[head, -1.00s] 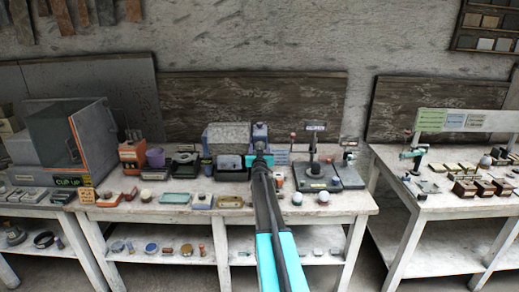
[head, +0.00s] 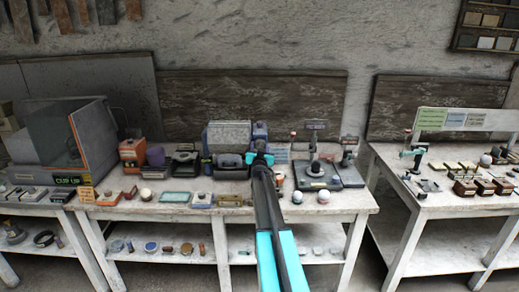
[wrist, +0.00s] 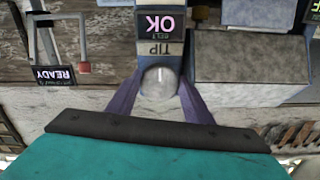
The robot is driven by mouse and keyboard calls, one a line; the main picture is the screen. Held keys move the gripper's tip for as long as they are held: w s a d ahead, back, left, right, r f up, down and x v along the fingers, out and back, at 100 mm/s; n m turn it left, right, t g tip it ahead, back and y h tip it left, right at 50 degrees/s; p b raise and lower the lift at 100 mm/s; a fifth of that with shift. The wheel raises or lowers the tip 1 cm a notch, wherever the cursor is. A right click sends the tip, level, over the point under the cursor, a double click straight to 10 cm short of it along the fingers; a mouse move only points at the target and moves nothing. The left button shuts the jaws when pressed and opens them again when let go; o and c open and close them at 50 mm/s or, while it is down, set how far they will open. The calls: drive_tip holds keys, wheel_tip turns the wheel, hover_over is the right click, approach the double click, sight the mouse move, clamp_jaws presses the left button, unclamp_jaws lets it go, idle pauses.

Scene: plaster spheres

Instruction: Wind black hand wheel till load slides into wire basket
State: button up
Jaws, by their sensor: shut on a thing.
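In the wrist view my gripper (wrist: 160,95) has its two purple fingers closed on either side of a round grey knob (wrist: 160,80) with a short white line on its face. It may be the hand wheel, though its face looks pale, not black. In the head view my gripper (head: 261,158) is at the middle of the bench, and my arm hides part of that unit (head: 260,132). I cannot make out the wire basket or the load for sure.
A grey block-like housing (wrist: 245,55) stands close beside the unit in the wrist view. A "READY" sign (wrist: 54,75) is on the other side. In the head view the bench (head: 345,203) holds several small devices and pale spheres (head: 297,197). A box-like cabinet (head: 80,140) stands left.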

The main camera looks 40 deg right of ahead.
drive_tip(key=shift+m, duration=1)
drive_tip(key=o, duration=0.8)
drive_tip(key=shift+c, duration=0.2)
drive_tip(key=shift+a, duration=0.1)
drive_tip(key=b+v, duration=0.2)
drive_tip(key=v, duration=1.1)
drive_tip(key=shift+s+a, duration=0.2)
drive_tip(key=shift+s, duration=0.05)
